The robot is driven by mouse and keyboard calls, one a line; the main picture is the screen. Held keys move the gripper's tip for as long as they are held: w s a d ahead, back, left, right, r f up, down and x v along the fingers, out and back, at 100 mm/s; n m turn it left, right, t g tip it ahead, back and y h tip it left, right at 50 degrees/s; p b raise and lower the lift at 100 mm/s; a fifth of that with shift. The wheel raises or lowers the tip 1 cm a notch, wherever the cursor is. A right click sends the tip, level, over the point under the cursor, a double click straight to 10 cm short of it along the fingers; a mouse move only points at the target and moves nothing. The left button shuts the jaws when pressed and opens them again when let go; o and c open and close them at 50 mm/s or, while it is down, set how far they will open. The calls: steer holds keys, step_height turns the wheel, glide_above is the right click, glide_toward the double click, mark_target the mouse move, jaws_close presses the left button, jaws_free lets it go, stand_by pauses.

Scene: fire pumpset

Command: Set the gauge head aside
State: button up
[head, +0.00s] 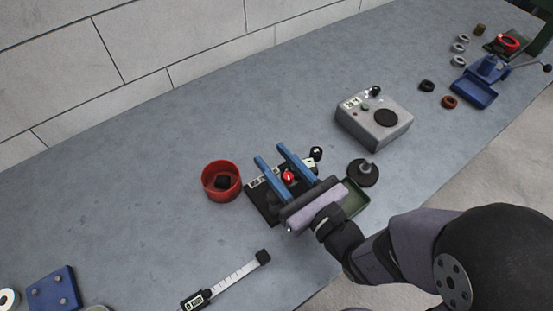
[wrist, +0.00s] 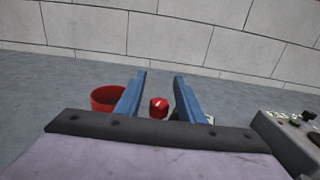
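My gripper (head: 270,152) has two blue fingers spread apart, and it hovers over a black fixture (head: 258,207) with pale labelled strips. A small red part (head: 288,176) shows between the fingers, and neither finger visibly touches it. In the wrist view the red part (wrist: 158,107) sits between the open fingers (wrist: 159,76), with gaps on both sides. I cannot tell for certain which part is the gauge head. The gripper body hides part of the fixture.
A red bowl (head: 209,188) with a dark piece inside stands left of the fixture. A grey instrument box (head: 365,131) and a black round stand (head: 361,179) are to the right. A digital measuring tool (head: 222,288) lies in front.

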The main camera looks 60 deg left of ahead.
steer(key=shift+r, duration=0.15)
step_height(320, 180, up, 10)
steer(key=p, duration=0.1)
stand_by(0.6)
